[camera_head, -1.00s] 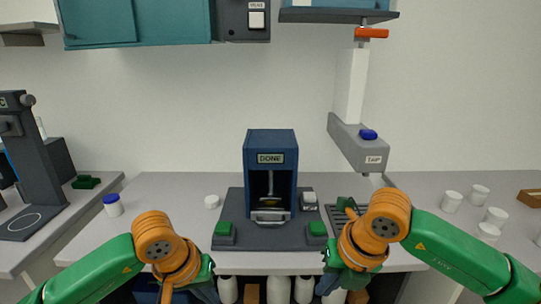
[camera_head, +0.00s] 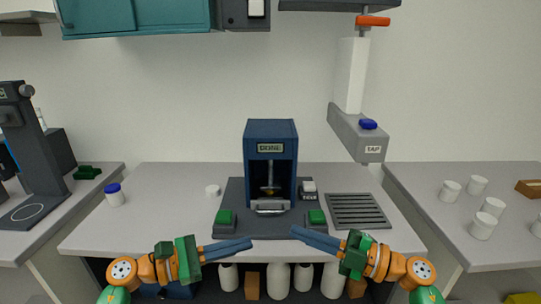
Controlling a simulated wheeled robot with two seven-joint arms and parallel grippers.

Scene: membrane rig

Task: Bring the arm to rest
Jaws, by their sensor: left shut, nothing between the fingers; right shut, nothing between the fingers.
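My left gripper (camera_head: 250,241) is at the lower left of centre, in front of the bench's front edge, its blue fingers together and pointing right. My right gripper (camera_head: 294,231) is at the lower right of centre, its blue fingers together and pointing left. Both are shut and empty. The two sets of fingertips face each other with a small gap between them. The blue rig labelled DONE (camera_head: 270,148) stands behind them on a dark base with green blocks to the left (camera_head: 225,217) and right (camera_head: 317,216). Neither gripper appears to hold anything.
A grey tap unit (camera_head: 357,138) hangs above a drain grille (camera_head: 356,210). A blue-capped jar (camera_head: 114,195) and a white lid (camera_head: 212,190) stand on the left of the bench (camera_head: 160,215). White cups (camera_head: 482,226) stand on the right counter. White bottles (camera_head: 279,279) stand below the bench.

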